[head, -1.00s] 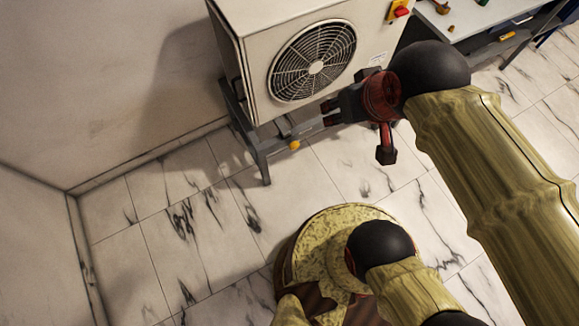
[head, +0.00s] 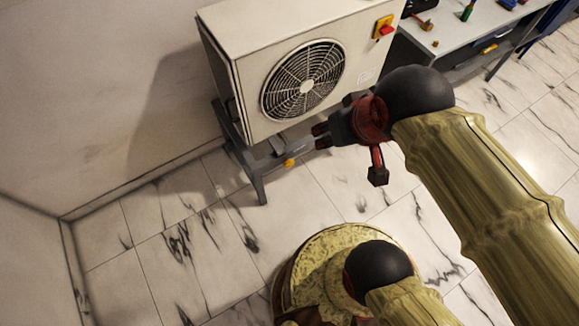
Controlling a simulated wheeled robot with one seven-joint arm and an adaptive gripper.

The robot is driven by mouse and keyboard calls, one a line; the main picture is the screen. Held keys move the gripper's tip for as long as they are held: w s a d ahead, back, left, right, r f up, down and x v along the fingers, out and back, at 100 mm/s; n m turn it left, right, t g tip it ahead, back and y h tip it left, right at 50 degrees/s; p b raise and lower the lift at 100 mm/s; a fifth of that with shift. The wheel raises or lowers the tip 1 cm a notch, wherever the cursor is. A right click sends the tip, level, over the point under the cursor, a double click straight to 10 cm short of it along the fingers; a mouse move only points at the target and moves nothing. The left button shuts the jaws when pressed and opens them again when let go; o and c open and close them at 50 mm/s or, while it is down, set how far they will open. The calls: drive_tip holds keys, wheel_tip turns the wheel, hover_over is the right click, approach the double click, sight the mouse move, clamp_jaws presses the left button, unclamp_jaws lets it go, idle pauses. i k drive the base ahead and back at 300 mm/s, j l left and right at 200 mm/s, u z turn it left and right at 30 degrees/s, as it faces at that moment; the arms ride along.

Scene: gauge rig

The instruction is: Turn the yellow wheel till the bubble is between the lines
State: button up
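The small yellow wheel (head: 289,163) sits low on the front of the metal stand under the white fan unit. My gripper (head: 320,136) is up and to the right of the wheel, with a gap between them in the picture. Its two dark fingertips point left and are apart, with nothing seen between them. A small grey part (head: 277,144) sits on the stand just above the wheel. I cannot make out a bubble or lines at this size.
The white fan unit (head: 232,80) rests on the grey stand (head: 247,165) by the wall, with a red and yellow switch (head: 384,27) on its front. A workbench (head: 460,40) with tools stands at the upper right. The marble floor ahead is clear.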

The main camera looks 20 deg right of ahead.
sight(288, 163)
drive_tip(key=i+l+z, duration=0.15)
drive_tip(key=i, duration=0.2)
drive_tip(key=i+l+z, duration=0.35)
drive_tip(key=i, duration=0.35)
